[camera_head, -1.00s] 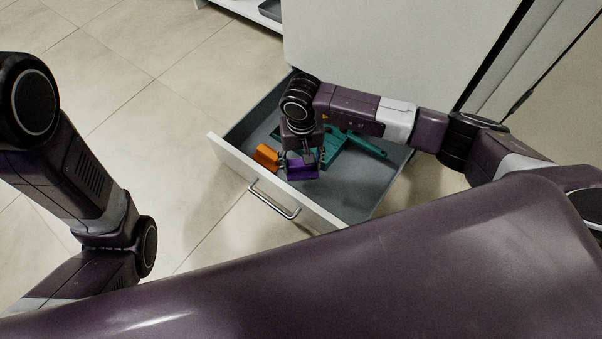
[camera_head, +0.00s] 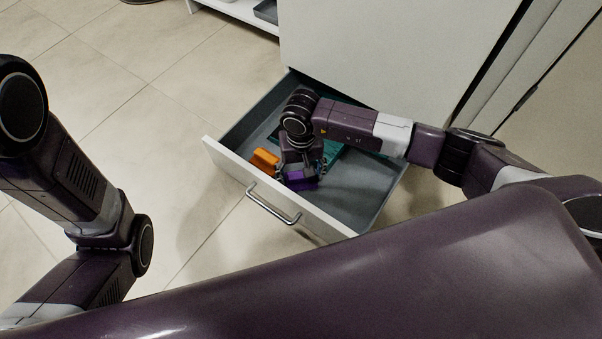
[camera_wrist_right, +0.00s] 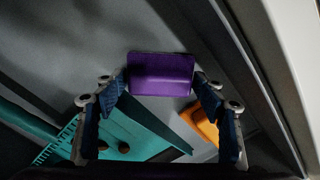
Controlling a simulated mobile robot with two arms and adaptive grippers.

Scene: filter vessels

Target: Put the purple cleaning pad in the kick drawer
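The purple cleaning pad (camera_head: 301,181) is inside the open kick drawer (camera_head: 222,153), close behind its front panel. My right gripper (camera_head: 301,172) reaches down into the drawer with one finger on each side of the pad. In the right wrist view the pad (camera_wrist_right: 161,75) fills the gap between the fingertips (camera_wrist_right: 161,82), and the gripper looks shut on it. I cannot tell whether the pad touches the drawer floor. My left arm shows at the left of the head view, but its gripper is out of view.
An orange block (camera_head: 264,160) lies left of the pad in the drawer. A teal tool (camera_head: 340,151) lies behind it, partly hidden by my right arm. The right part of the drawer floor (camera_head: 358,188) is clear. A white cabinet front (camera_head: 400,55) rises behind.

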